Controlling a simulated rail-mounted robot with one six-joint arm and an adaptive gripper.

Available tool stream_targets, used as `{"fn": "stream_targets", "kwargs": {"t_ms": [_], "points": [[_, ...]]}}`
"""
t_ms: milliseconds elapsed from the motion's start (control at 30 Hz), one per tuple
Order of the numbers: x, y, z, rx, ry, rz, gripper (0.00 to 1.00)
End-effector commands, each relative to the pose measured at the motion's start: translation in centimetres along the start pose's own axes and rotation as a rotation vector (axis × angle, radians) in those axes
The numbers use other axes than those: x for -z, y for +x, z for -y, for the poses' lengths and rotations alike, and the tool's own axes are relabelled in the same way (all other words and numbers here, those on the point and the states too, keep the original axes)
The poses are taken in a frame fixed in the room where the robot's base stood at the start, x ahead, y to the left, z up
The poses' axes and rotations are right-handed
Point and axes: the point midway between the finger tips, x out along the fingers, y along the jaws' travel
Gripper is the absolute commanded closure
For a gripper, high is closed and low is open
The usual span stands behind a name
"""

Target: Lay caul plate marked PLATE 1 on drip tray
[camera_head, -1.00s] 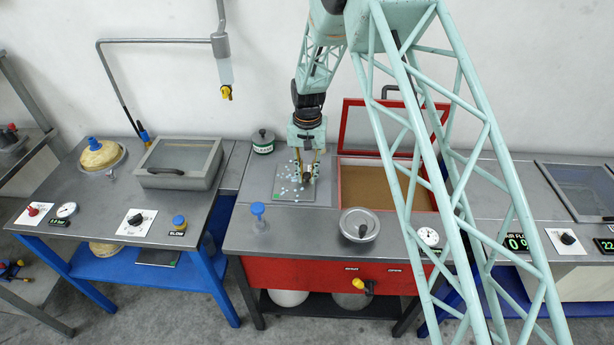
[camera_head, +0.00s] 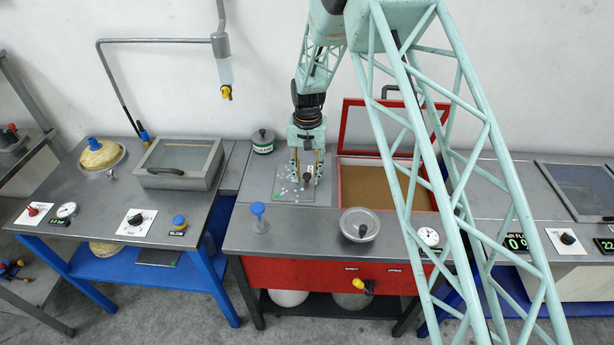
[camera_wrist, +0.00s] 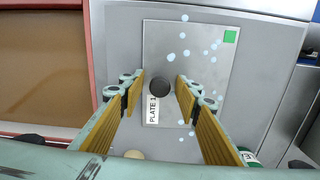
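The caul plate (camera_head: 293,196) is a flat grey square with pale blue droplets. In the wrist view it (camera_wrist: 205,55) shows a PLATE 1 label, a green corner square and a dark round knob (camera_wrist: 160,87). It lies flat on a lighter grey panel that looks like the drip tray (camera_wrist: 115,30), left of the red-framed box; the panel also shows in the head view (camera_head: 262,180). My gripper (camera_head: 306,178) is over the plate. Its two yellow-padded fingers (camera_wrist: 160,84) are open, one on each side of the knob, with visible gaps. It holds nothing.
The red-framed box (camera_head: 386,187), with a brown floor and raised lid, stands directly right of the panel. A blue-topped knob (camera_head: 258,210) and a round lidded pot (camera_head: 359,225) stand in front. A green-labelled canister (camera_head: 263,142) is behind left.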

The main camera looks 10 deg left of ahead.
Motion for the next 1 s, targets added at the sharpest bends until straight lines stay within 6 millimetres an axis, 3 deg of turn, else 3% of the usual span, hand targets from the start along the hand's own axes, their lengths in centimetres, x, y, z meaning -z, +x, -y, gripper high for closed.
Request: {"fn": "stream_targets", "kwargs": {"t_ms": [267,800,1000], "points": [[0.1,-2.1,0.0,0.001,0.0,-0.001,0.69],[0.0,-9.7,0.0,0.0,0.0,-0.001,0.69],[0.0,-11.4,0.0,0.0,0.0,0.0,0.69]]}}
